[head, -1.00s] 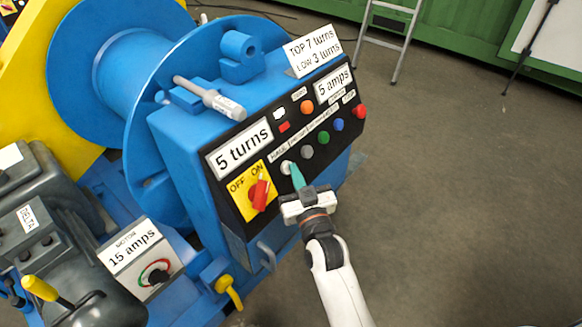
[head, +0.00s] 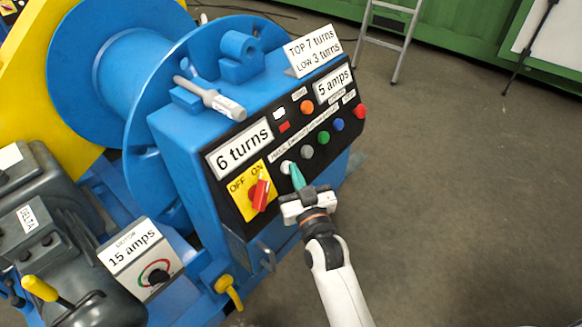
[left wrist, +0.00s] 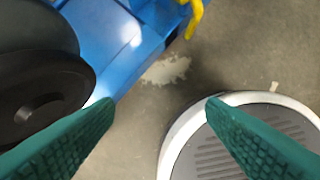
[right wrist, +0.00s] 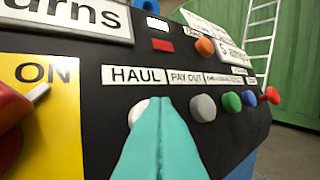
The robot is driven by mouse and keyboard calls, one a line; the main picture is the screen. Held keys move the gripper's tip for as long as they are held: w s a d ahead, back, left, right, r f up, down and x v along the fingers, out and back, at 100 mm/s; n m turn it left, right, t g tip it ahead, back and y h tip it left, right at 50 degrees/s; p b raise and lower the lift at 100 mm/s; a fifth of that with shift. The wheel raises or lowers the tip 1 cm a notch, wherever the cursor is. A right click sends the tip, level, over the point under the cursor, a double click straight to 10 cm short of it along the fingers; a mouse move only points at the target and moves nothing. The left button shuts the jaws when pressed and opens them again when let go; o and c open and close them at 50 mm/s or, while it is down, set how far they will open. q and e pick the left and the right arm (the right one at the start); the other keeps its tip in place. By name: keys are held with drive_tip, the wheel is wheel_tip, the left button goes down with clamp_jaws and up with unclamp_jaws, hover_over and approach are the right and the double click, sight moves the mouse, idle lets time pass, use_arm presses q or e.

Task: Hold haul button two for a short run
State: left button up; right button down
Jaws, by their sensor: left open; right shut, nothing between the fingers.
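The black control panel (head: 240,195) on the blue winch carries a row of buttons. The white button (right wrist: 136,110) under the HAUL label (right wrist: 137,76) is partly hidden behind my right gripper (right wrist: 165,102). That gripper's teal fingers are shut and empty, and their tips are at the white button; it also shows in the head view (head: 294,167). The turns display (head: 240,148) reads 6 turns. The red switch (head: 260,194) sits on a yellow OFF/ON plate, turned toward ON. My left gripper (left wrist: 160,102) is open and empty above the floor, seen only in its wrist view.
Grey (right wrist: 203,107), green, blue and red buttons continue along the panel right of the white one. A sign (head: 312,50) reads TOP 7 turns, LOW 3 turns. The blue drum (head: 120,70) stands behind the panel. A yellow-handled lever (head: 42,288) is at lower left.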

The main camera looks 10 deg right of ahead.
use_arm(q)
drive_tip(key=shift+w, duration=0.1)
wheel_tip(320, 180, down, 6)
drive_tip(key=s+p, duration=0.1)
drive_tip(key=shift+f+p, duration=0.15)
drive_tip(key=shift+p, duration=0.25)
use_arm(e)
drive_tip(key=shift+s+d+r, duration=0.4)
drive_tip(key=shift+s+d, duration=0.1)
drive_tip(key=shift+s, duration=0.15)
use_arm(q)
drive_tip(key=shift+r, duration=0.2)
use_arm(e)
drive_tip(key=shift+r, duration=0.1)
use_arm(q)
drive_tip(key=s+a+f+g+p, duration=0.1)
drive_tip(key=s+f+p, duration=0.3)
drive_tip(key=s+f, duration=0.3)
wheel_tip(320, 180, down, 4)
drive_tip(key=shift+s+f, duration=0.1)
drive_tip(key=shift+s, duration=0.25)
use_arm(e)
drive_tip(key=s+d+r, duration=0.2)
drive_tip(key=s, duration=0.1)
drive_tip(key=shift+s+d, duration=0.25)
drive_tip(key=shift+d, duration=0.1)
